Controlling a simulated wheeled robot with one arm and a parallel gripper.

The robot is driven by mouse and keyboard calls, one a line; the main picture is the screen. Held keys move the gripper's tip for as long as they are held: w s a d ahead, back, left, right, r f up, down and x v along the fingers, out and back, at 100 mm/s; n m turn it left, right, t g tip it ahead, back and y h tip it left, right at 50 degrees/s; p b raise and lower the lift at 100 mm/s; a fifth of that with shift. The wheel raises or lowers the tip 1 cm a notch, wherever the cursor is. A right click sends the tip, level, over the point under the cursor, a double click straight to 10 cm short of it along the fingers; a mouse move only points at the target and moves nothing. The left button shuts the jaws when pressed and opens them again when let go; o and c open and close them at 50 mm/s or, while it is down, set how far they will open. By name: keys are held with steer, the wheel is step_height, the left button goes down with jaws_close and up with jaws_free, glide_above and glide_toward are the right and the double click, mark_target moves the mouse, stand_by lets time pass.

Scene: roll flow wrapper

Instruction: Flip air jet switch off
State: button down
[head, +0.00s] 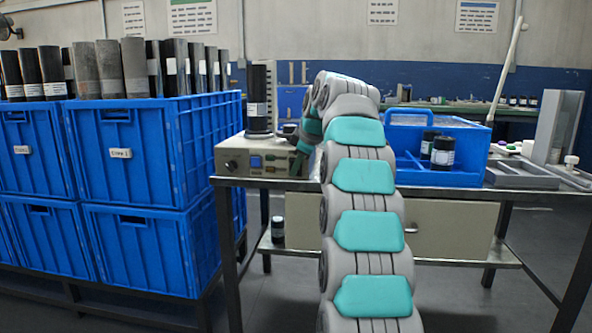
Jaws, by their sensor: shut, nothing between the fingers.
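A beige control box (247,142) stands at the left end of the metal table. Its front panel has a round knob (231,165), a blue switch (255,162) and small greenish and yellowish parts to the right. Labels are too small to read, so I cannot tell which is the air jet switch or its position. My arm rises over the table and bends down to the box's right end. My gripper (298,163) is shut and empty, close to the right end of the panel. Its fingertips are small and partly hidden, and I cannot tell whether they touch the box.
A dark roll (258,100) stands on the control box. Stacked blue crates (120,190) with upright rolls are close on the left. A blue bin (465,174) with dark rolls and a grey tray (522,174) are right of my arm. A drawer (450,229) hangs below the tabletop.

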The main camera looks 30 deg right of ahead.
steer(key=shift+r, duration=0.15)
steer(key=shift+r+p, duration=0.65)
steer(key=shift+p, duration=0.05)
steer(key=shift+s+a, duration=0.1)
steer(key=s+a+f+v, duration=0.1)
steer(key=a+v, duration=0.1)
steer(key=v, duration=1)
steer(key=shift+s+p, duration=0.3)
steer(key=shift+s+d+p, duration=0.1)
steer(key=shift+d+p, duration=0.05)
steer(key=shift+p, duration=0.15)
